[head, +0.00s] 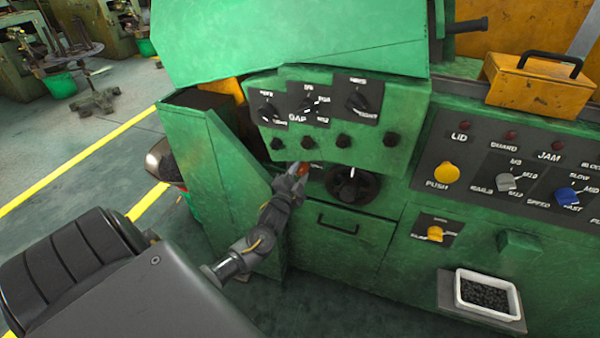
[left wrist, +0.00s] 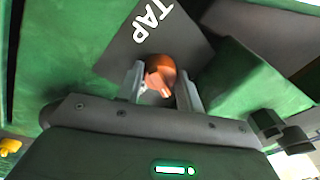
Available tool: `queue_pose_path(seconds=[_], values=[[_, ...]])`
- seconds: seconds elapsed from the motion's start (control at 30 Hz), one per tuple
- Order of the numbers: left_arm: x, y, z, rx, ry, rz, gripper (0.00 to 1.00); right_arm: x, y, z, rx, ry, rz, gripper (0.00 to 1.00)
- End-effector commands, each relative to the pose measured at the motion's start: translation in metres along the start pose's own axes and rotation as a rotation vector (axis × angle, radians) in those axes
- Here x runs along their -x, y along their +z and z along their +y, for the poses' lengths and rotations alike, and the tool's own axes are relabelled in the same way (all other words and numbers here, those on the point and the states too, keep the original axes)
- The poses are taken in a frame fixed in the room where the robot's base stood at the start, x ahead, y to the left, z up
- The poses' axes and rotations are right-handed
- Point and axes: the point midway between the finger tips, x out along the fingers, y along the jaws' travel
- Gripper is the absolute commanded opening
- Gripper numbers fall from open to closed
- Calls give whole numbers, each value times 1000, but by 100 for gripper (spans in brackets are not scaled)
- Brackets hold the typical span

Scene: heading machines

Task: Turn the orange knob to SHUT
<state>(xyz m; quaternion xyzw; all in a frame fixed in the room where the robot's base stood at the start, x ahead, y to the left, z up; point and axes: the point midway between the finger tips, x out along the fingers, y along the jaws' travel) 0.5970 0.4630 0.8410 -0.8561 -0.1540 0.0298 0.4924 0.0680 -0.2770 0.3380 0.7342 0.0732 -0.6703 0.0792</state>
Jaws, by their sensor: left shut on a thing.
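The orange knob (left wrist: 158,72) sits on a dark plate marked TAP (left wrist: 150,30) in the left wrist view. In the head view the knob (head: 304,169) shows only as a small orange spot at the tip of my left gripper. My left gripper (left wrist: 160,88) has a finger on each side of the knob and is shut on it. In the head view the left gripper (head: 296,172) reaches the green machine front below the row of small black knobs. The knob's setting and any SHUT mark cannot be read. My right gripper is not in view.
A large black dial (head: 352,186) is just right of my left gripper. A drawer handle (head: 338,224) is below it. A panel with a yellow push button (head: 446,173) is at the right. A white tray of dark parts (head: 465,296) stands lower right.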

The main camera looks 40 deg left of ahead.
Motion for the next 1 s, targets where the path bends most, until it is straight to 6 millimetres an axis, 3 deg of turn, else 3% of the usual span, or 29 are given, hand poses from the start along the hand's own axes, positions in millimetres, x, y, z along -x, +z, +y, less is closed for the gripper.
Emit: queue_pose_path(seconds=[0.4, 1.0], values=[[-1, -2, 0, 260, -24, -16, 13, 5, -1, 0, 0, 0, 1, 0], [-1, -2, 0, 333, -31, -21, 13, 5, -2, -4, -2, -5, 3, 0]])
